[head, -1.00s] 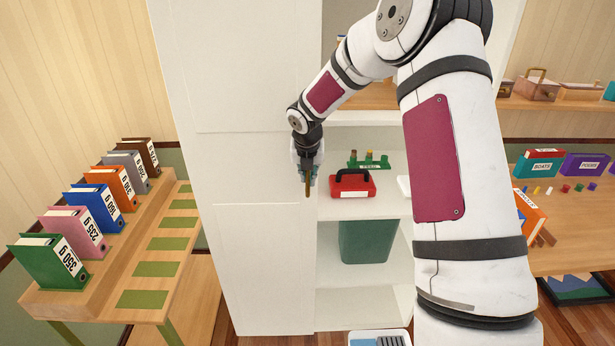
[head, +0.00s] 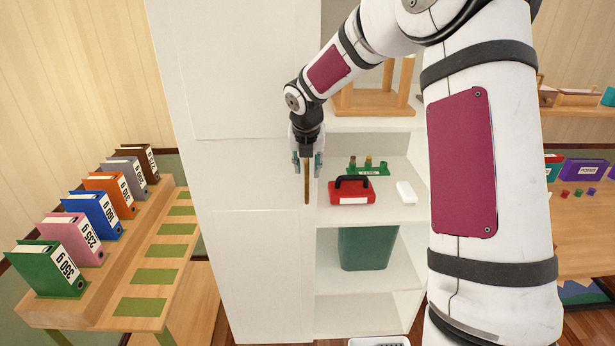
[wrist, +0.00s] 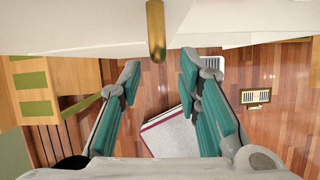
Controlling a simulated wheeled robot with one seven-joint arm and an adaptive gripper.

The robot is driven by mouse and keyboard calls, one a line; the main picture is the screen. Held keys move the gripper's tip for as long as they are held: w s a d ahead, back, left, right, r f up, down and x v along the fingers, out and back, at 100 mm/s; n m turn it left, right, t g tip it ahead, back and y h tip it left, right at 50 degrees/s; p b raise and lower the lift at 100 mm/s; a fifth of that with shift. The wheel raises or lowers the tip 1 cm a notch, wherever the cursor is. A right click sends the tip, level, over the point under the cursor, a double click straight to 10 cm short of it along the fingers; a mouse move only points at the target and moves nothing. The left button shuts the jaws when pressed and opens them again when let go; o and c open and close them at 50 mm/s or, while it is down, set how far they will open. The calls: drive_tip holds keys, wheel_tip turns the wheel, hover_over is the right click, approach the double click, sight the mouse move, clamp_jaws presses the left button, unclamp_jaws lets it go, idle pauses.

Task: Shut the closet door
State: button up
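The white closet door (head: 240,170) stands on the left side of the closet, and the shelves to its right are exposed. A brass bar handle (head: 307,190) is upright near the door's right edge. My gripper (head: 307,167) points down at the handle's upper part in the head view, with a finger to each side of it. In the wrist view my gripper (wrist: 160,64) is open, with teal-padded fingers spread apart. The handle (wrist: 156,32) shows just beyond the fingertips, roughly between them. I see no contact between fingers and handle.
Closet shelves hold a red toolbox (head: 351,191), a white box (head: 406,193) and a green bin (head: 365,248). A wooden bench (head: 150,270) with several binders stands left. A table (head: 585,225) stands right. A pale book (wrist: 172,138) shows below my gripper.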

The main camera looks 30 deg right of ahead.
drive_tip(key=shift+v, duration=2.35)
drive_tip(key=s+a+r+m, duration=0.4)
drive_tip(key=s+r+m, duration=0.1)
drive_tip(key=s+m, duration=0.35)
drive_tip(key=s+a+r+m, duration=0.4)
drive_tip(key=s+r+m, duration=0.25)
drive_tip(key=s, duration=0.35)
drive_tip(key=s+a+m+y, duration=0.1)
drive_tip(key=s+a+m, duration=0.1)
drive_tip(key=s+m, duration=0.5)
drive_tip(key=s+a+f+m+t+y, duration=0.1)
drive_tip(key=s+a+m, duration=0.1)
drive_tip(key=s+m, duration=0.6)
drive_tip(key=shift+s+t, duration=0.3)
drive_tip(key=shift+s, duration=0.5)
